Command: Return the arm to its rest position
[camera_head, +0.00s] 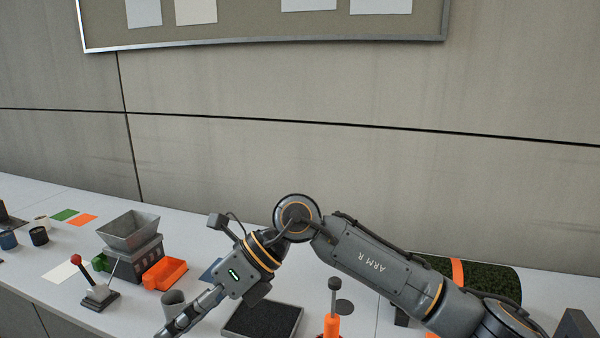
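My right arm (375,260), marked "ARM R", comes in from the lower right and bends at a joint above the table. My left gripper is not in view.
A grey hopper machine (130,232) with an orange bin (165,274) stands at left, near a red-knobbed lever (98,292). A turf roll (490,278) is at right.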

